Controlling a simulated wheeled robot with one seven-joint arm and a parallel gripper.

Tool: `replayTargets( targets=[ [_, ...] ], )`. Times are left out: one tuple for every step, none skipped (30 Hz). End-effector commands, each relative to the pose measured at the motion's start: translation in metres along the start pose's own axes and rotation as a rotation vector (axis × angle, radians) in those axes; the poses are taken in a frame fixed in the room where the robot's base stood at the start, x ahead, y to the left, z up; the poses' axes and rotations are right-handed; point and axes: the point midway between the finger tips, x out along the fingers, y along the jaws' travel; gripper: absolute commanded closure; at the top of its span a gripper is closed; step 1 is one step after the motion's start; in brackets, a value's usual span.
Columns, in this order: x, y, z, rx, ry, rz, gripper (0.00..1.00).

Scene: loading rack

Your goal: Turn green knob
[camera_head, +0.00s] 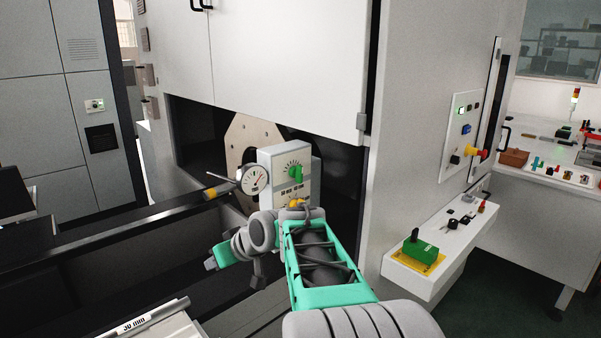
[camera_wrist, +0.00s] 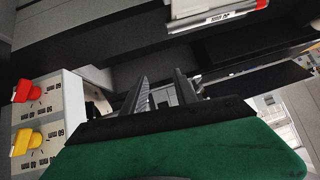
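The green knob (camera_head: 298,173) sits on the upper front face of a white box (camera_head: 275,159), in front of a dark machine opening. It is not visible in the wrist view. A yellow knob (camera_head: 297,203) is lower on the same box. The wrist view shows a red knob (camera_wrist: 28,92) and a yellow knob (camera_wrist: 27,141) on a white panel with mm scales. My gripper (camera_wrist: 162,92) is open, with nothing between its two fingers. In the head view, its green body (camera_head: 230,252) is below and left of the box, apart from the green knob.
A round dial gauge (camera_head: 253,180) stands just left of the box. A dark rail (camera_head: 110,231) runs along the left. A white shelf (camera_head: 405,270) with a green switch block (camera_head: 420,251) juts out at right. A "30 mm" labelled block (camera_head: 145,322) lies bottom left.

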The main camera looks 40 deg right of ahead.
Motion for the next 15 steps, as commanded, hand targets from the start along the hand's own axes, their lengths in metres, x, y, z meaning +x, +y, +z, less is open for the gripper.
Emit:
replayTargets(
  targets=[
    [-0.007, 0.058, -0.028, 0.023, 0.113, 0.009, 0.65],
    [-0.015, 0.088, -0.045, 0.024, 0.193, 0.009, 0.65],
    [-0.031, 0.127, -0.062, 0.022, 0.295, 0.014, 0.65],
    [-0.045, 0.154, -0.071, 0.02, 0.369, 0.019, 0.65],
    [-0.061, 0.179, -0.077, 0.018, 0.437, 0.026, 0.65],
    [-0.082, 0.208, -0.081, 0.014, 0.519, 0.036, 0.65],
    [-0.097, 0.226, -0.082, 0.011, 0.572, 0.043, 0.65],
    [-0.111, 0.24, -0.082, 0.009, 0.618, 0.05, 0.65],
    [-0.127, 0.256, -0.081, 0.005, 0.667, 0.059, 0.65],
    [-0.137, 0.264, -0.08, 0.003, 0.696, 0.064, 0.65],
    [-0.144, 0.27, -0.079, 0.0, 0.717, 0.066, 0.65],
    [-0.15, 0.274, -0.08, -0.002, 0.736, 0.068, 0.65],
    [-0.151, 0.276, -0.081, -0.004, 0.744, 0.068, 0.65],
    [-0.151, 0.276, -0.083, -0.005, 0.748, 0.068, 0.65],
    [-0.147, 0.276, -0.087, -0.005, 0.749, 0.066, 0.65]
  ],
)
